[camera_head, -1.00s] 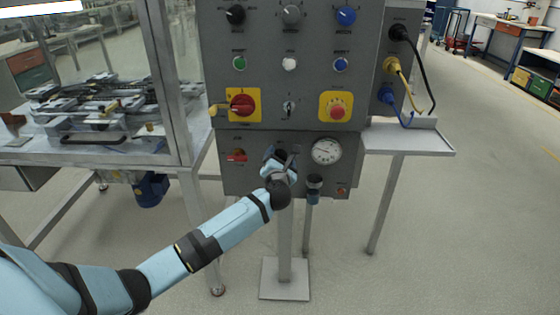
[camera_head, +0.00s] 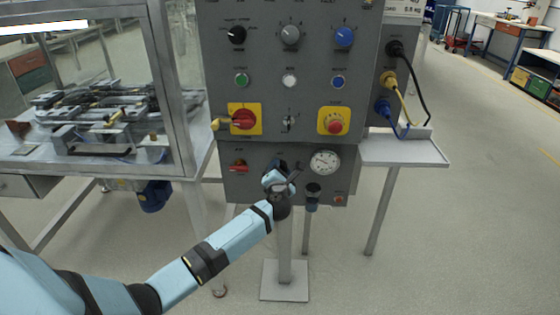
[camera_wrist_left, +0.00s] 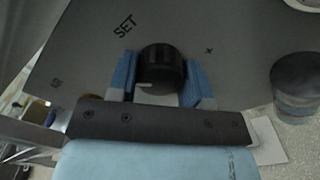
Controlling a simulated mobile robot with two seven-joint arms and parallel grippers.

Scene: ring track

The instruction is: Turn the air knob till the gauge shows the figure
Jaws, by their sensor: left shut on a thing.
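My left gripper (camera_head: 279,180) reaches the lower grey panel of the control box. In the left wrist view, the two blue fingers of this gripper (camera_wrist_left: 160,82) are shut on the black air knob (camera_wrist_left: 160,66), one on each side. A pale mark shows on the knob's side, and the word SET is printed beside it. The round white gauge (camera_head: 325,163) is on the panel just right of my gripper. Its figures and needle are too small to read. In the head view my gripper hides most of the knob. My right gripper is not in view.
A dark-topped cylindrical fitting (camera_head: 312,190) hangs below the gauge, close to the right of my gripper. A red rotary switch (camera_head: 243,119) and an emergency stop (camera_head: 335,123) are above. A grey shelf (camera_head: 404,150) juts out at right.

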